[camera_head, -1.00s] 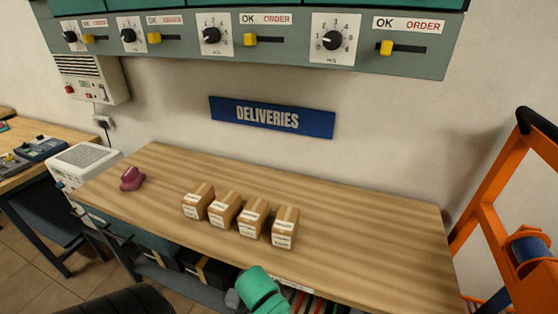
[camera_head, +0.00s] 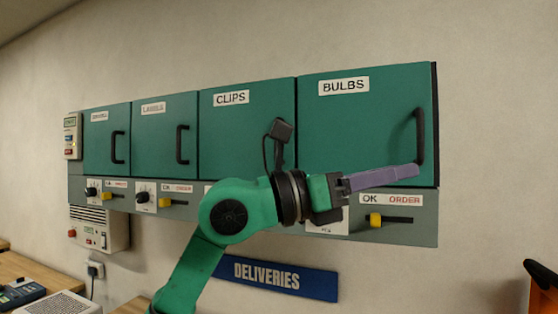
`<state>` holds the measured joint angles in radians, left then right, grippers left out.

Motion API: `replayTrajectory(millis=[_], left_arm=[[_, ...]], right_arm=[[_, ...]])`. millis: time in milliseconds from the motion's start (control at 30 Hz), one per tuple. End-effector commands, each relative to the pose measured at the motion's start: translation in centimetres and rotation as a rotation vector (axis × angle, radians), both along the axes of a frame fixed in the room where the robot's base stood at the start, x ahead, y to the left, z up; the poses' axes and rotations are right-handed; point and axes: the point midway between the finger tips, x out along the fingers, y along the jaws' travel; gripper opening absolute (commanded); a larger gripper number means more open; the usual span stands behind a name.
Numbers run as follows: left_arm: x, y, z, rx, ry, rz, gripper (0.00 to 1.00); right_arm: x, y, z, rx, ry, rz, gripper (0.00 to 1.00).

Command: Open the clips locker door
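The clips locker door (camera_head: 235,125) is a green panel with a white CLIPS label, third from the left in the wall cabinet. It looks shut. Its handle cannot be made out; my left wrist and a black part on it cover its right edge. My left gripper (camera_head: 408,173) points right across the lower part of the bulbs door (camera_head: 350,120). Its purple fingers are seen edge-on and overlap in view, so their opening cannot be judged. The tips appear near the lower end of the bulbs door's black handle (camera_head: 420,136); contact cannot be told. My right gripper is not in view.
Two smaller green doors with black handles (camera_head: 119,147) (camera_head: 182,145) are shut at the left. Below the doors is a strip with knobs and yellow sliders (camera_head: 376,220). A blue DELIVERIES sign (camera_head: 310,282) hangs lower. An orange frame (camera_head: 543,285) stands at lower right.

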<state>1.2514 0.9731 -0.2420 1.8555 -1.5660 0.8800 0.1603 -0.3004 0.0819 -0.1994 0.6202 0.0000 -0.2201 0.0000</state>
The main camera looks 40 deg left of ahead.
Motion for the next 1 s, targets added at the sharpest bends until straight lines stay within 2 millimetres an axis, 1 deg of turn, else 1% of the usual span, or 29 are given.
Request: replayTrajectory(millis=[33, 67, 100, 167, 200, 233, 300, 367, 467, 567, 800, 900, 1000], left_arm=[[-0.3, 4.2, 2.0, 0.102, -0.018, 0.190, 0.30], [-0.6, 7.1, 2.8, 0.148, -0.005, 0.309, 0.30], [-1.4, 11.0, 3.8, 0.182, 0.019, 0.457, 0.30], [-3.2, 16.3, 4.9, 0.188, 0.065, 0.642, 0.30], [-4.5, 19.0, 5.3, 0.177, 0.096, 0.734, 0.30], [-5.4, 20.6, 5.5, 0.166, 0.115, 0.786, 0.30], [-6.6, 22.8, 5.6, 0.147, 0.149, 0.856, 0.30], [-6.7, 23.5, 5.6, 0.141, 0.160, 0.879, 0.30], [-5.3, 23.7, 5.5, 0.143, 0.167, 0.878, 0.30], [-3.0, 23.9, 5.6, 0.145, 0.167, 0.876, 0.30], [3.5, 24.8, 5.9, 0.145, 0.165, 0.874, 0.30], [5.6, 25.0, 5.8, 0.145, 0.163, 0.873, 0.30], [6.9, 25.2, 5.7, 0.145, 0.161, 0.874, 0.30]], right_arm=[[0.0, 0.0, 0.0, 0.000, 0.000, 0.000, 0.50], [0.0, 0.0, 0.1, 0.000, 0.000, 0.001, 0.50], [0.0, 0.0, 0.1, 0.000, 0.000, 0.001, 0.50], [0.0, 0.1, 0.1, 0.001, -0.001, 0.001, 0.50], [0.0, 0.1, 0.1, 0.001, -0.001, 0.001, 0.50], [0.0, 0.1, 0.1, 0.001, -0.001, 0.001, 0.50], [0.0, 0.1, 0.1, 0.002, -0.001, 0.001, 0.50], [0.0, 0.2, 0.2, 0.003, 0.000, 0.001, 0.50], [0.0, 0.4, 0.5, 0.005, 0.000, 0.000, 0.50], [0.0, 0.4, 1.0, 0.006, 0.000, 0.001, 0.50], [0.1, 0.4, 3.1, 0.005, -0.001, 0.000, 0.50], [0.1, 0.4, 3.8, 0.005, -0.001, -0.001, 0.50], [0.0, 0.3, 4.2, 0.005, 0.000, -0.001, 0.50]])
